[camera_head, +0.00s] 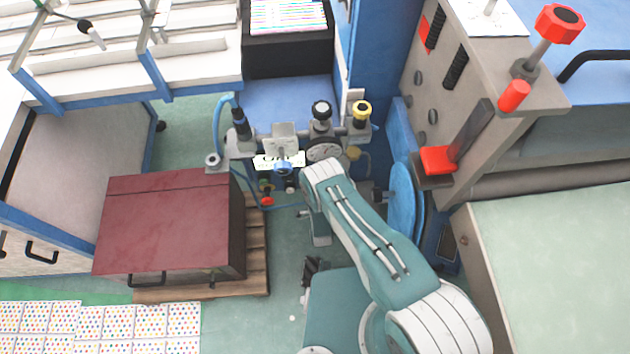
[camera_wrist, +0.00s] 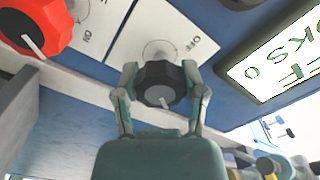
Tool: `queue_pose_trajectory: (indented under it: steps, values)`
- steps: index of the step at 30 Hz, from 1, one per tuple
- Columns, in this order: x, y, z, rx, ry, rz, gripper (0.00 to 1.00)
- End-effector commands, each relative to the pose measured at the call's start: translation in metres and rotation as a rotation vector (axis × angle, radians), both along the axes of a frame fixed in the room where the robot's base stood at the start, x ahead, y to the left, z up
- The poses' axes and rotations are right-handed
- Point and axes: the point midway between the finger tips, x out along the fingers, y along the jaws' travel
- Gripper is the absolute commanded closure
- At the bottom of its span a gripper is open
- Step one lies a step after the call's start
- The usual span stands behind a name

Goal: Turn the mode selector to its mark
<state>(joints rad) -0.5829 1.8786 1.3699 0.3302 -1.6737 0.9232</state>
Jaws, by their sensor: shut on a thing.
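In the wrist view a black knob with a grey face (camera_wrist: 160,86), which looks like the mode selector, sits in front of a white label plate (camera_wrist: 185,25). A short pale pointer line on its face points toward the picture's bottom. The plate bears a thin drawn circle and small lettering at the upper right of the knob; which mark is the target I cannot tell. My gripper (camera_wrist: 160,78) has one finger on each side of the knob and is shut on it. In the head view my arm reaches to the valve-and-gauge assembly, and my fingers are not clearly visible.
A red knob with a white pointer (camera_wrist: 35,25) is close on the left in the wrist view. A lettered sign (camera_wrist: 282,65) is at the right. In the head view a dark red box (camera_head: 165,225) stands left of my arm, and a grey machine (camera_head: 480,60) stands right.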

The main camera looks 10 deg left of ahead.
Motion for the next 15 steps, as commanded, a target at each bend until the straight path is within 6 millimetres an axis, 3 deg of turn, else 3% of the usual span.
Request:
queue_pose_trajectory:
  steps: [15]
  values:
    - [-0.0016, -0.0016, -0.0038, 0.344, 0.101, -0.002, 0.93]
